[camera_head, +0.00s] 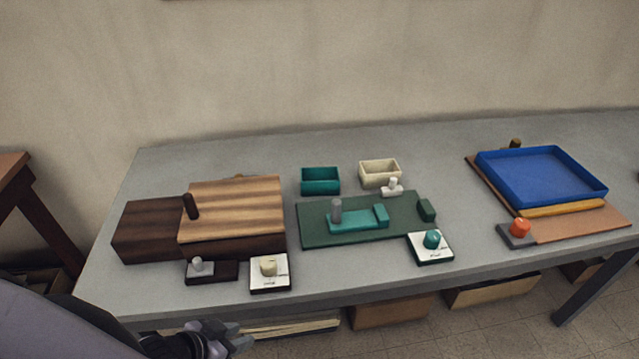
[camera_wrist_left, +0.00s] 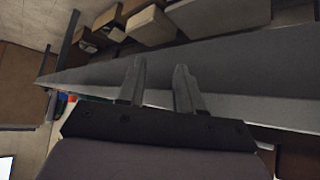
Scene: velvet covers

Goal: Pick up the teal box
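The teal box (camera_head: 320,181) is a small open-topped box on the grey table (camera_head: 450,150), behind the dark green board (camera_head: 312,223) and left of a cream box (camera_head: 379,174). My left gripper (camera_head: 222,342) is low at the table's front edge, well apart from the teal box. In the left wrist view my left gripper (camera_wrist_left: 158,85) shows its two fingers apart with nothing between them. The teal box cannot be made out in the left wrist view. My right gripper is in neither view.
A wooden box with a striped lid (camera_head: 235,208) stands on the left. A blue tray (camera_head: 541,175) lies on the right. Knobbed blocks, one with a teal knob (camera_head: 432,239) and one with an orange knob (camera_head: 520,227), stand near the front. The table behind the teal box is clear.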

